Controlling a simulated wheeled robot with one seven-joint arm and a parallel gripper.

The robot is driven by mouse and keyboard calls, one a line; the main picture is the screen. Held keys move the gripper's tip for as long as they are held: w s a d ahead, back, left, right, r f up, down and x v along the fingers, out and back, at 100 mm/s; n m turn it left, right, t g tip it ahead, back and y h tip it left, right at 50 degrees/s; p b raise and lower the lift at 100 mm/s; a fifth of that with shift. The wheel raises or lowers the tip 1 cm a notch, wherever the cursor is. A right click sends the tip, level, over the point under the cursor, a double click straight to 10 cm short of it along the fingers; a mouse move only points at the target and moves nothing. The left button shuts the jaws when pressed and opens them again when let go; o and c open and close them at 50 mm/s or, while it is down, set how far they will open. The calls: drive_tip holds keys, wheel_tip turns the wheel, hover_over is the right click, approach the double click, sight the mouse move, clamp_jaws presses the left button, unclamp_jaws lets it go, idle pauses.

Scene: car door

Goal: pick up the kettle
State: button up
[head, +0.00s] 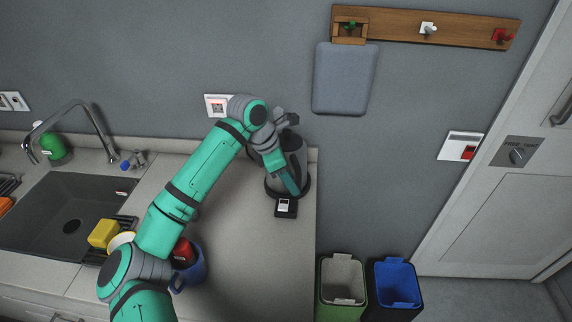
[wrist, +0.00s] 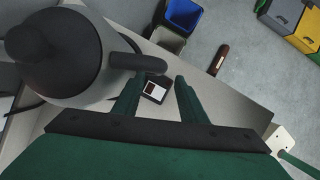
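The dark grey kettle (head: 295,155) stands near the right end of the counter, on a dark round base, and is partly hidden behind my gripper in the head view. In the wrist view the kettle (wrist: 65,60) fills the upper left. Its black handle (wrist: 138,62) sticks out to the right, just beyond the tip of my left finger. My gripper (wrist: 158,77) is open, with a gap between its two fingers and nothing clearly between them. In the head view my gripper (head: 288,184) is in front of the kettle. I cannot tell whether a finger touches the handle.
A small black box with a white label (head: 285,207) is beside the kettle base. A blue mug (head: 190,272) and the sink (head: 70,215) lie to the left. Green (head: 342,285) and blue (head: 394,285) bins stand on the floor past the counter's right edge.

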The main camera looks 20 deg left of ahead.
drive_tip(key=x, duration=0.5)
drive_tip(key=shift+w+r, duration=0.1)
clamp_jaws()
drive_tip(key=shift+w+r, duration=0.1)
idle(1.1)
